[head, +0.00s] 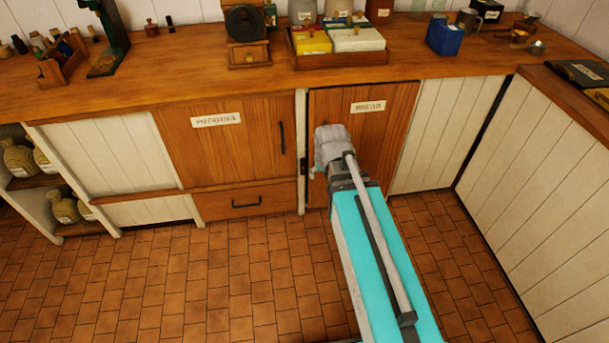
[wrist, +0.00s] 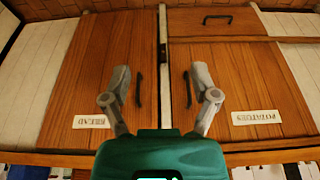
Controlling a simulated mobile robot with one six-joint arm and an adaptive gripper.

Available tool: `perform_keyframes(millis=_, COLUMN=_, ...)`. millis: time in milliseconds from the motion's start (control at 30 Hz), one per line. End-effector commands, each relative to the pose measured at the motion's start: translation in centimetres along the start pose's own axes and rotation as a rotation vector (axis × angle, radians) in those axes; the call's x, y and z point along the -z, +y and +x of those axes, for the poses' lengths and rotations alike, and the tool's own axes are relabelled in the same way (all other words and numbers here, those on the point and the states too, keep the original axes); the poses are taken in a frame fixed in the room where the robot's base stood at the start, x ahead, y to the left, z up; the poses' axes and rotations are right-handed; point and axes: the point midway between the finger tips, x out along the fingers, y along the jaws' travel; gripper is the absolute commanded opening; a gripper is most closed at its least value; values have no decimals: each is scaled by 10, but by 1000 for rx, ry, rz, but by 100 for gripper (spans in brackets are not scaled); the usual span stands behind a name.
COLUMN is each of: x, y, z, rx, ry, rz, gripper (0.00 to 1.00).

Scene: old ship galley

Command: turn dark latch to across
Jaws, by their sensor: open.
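A small dark latch (head: 303,168) sits on the pale post between the potatoes door (head: 240,150) and the bread door (head: 390,115). The latch also shows in the wrist view (wrist: 163,54), where it looks lined up along the post, though it is small. The wrist view is upside down, with the bread door at left. My gripper (wrist: 161,80) is open and empty, its fingers apart on both sides of the post and the two dark door handles.
A drawer (head: 245,201) is under the potatoes door. The wooden counter (head: 200,78) above holds a tray of boxes (head: 340,60), a blue box (head: 445,37) and other galley items. A white panelled side unit (head: 545,170) closes off the right. The tiled floor (head: 150,285) at left is clear.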

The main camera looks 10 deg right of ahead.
Motion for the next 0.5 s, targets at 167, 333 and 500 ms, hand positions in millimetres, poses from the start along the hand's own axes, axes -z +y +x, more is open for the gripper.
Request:
perform_keyframes(millis=167, x=14, y=0, z=48, rx=0, ry=81, rz=1, gripper=77)
perform_keyframes(millis=333, x=28, y=1, z=81, rx=0, ry=158, rz=1, gripper=77)
perform_keyframes(millis=500, x=42, y=1, z=113, rx=-1, ry=236, rz=1, gripper=77)
